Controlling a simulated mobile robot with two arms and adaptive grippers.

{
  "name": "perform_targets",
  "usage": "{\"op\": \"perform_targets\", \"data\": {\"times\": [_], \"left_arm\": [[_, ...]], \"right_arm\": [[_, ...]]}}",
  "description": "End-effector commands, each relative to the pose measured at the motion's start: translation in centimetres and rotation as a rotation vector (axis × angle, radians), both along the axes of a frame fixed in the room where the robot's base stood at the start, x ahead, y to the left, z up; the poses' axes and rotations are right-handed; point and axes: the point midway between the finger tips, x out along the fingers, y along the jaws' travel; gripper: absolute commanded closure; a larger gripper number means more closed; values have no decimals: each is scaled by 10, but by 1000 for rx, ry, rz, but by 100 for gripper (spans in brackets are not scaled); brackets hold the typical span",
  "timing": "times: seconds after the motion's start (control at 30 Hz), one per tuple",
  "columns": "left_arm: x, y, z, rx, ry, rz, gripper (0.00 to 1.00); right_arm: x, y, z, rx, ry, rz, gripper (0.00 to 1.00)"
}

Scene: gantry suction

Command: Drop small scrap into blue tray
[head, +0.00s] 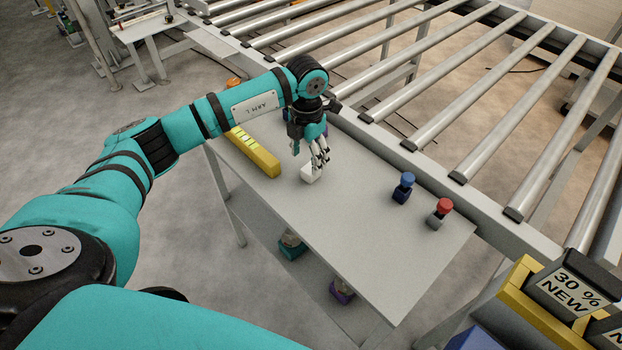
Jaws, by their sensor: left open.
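My left gripper (319,156) reaches down over the grey table, its fingers open. A small white block (309,174), perhaps the scrap, lies on the table just below the fingertips. The fingers overlap its upper edge in the picture, and I cannot tell whether they touch it. A blue surface (474,340) is cut off by the bottom edge at the right. It may be part of the blue tray, but its inside is not visible. My right gripper is out of view.
The grey table (350,225) holds a long yellow box (253,153), a blue knobbed object (402,190) and a grey one with a red top (439,213). A roller conveyor (440,110) runs behind. Yellow bins (528,285) stand at the right. The table's middle is clear.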

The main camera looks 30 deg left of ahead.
Motion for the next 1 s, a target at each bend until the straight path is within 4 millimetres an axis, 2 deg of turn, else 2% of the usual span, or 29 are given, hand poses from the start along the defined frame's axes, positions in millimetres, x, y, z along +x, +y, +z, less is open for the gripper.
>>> {"op": "perform_targets", "data": {"times": [0.17,0.4,0.67,0.77,1.0], "left_arm": [[2,-3,-15,-1,-1,-1,38],[5,-7,-51,-1,-1,1,38],[5,-6,-52,0,-2,0,38],[5,-6,-52,0,-2,0,48],[5,-6,-52,0,-2,0,80]], "right_arm": [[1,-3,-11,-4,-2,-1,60],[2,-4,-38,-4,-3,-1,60],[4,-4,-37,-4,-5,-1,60],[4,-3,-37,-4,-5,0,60],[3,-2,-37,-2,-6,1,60]]}}
